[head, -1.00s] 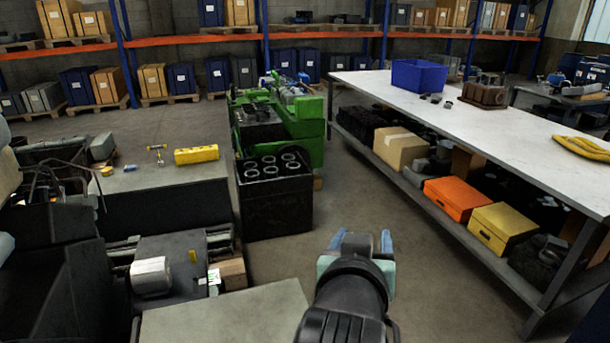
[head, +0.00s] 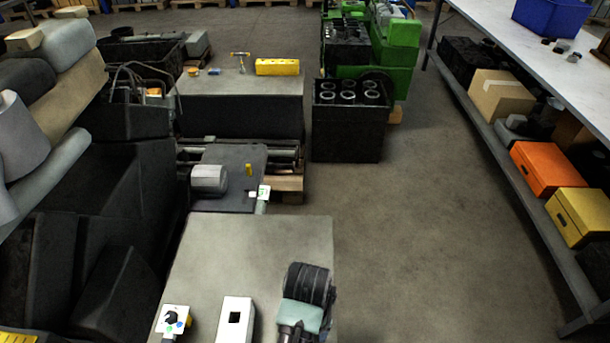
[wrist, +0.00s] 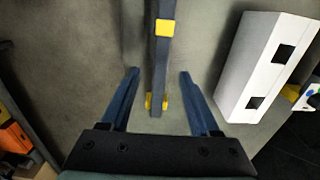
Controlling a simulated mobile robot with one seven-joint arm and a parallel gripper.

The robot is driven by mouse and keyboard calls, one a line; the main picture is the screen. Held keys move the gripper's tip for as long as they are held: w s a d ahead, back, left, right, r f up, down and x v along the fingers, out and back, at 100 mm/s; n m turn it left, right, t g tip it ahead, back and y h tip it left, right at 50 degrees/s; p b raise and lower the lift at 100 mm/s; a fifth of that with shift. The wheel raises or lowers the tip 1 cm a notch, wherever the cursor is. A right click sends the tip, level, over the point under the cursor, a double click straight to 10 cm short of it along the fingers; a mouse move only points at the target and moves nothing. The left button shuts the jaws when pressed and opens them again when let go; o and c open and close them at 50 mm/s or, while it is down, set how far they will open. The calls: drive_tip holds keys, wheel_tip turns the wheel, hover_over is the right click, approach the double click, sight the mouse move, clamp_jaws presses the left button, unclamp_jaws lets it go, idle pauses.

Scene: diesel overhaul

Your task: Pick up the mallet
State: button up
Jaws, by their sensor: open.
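In the wrist view a long dark bar with yellow bands (wrist: 161,55) lies between the two fingers. It looks like the mallet's handle; it runs out of the top of the picture and no head shows. My gripper (wrist: 158,74) is open, its blue fingers on either side of the bar with gaps. In the head view the teal body of my gripper (head: 303,314) is over the near grey bench top (head: 255,245); its fingertips and the bar are hidden there.
A white box with square holes (wrist: 265,65) stands right of the bar; it also shows in the head view (head: 235,319). A small T-shaped tool (head: 240,60) and a yellow block (head: 277,67) are on the farther bench. Open floor (head: 430,230) lies to the right.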

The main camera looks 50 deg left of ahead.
drive_tip(key=shift+a+f+p, duration=0.1)
drive_tip(key=shift+f+p, duration=0.4)
drive_tip(key=shift+f, duration=2.25)
clamp_jaws()
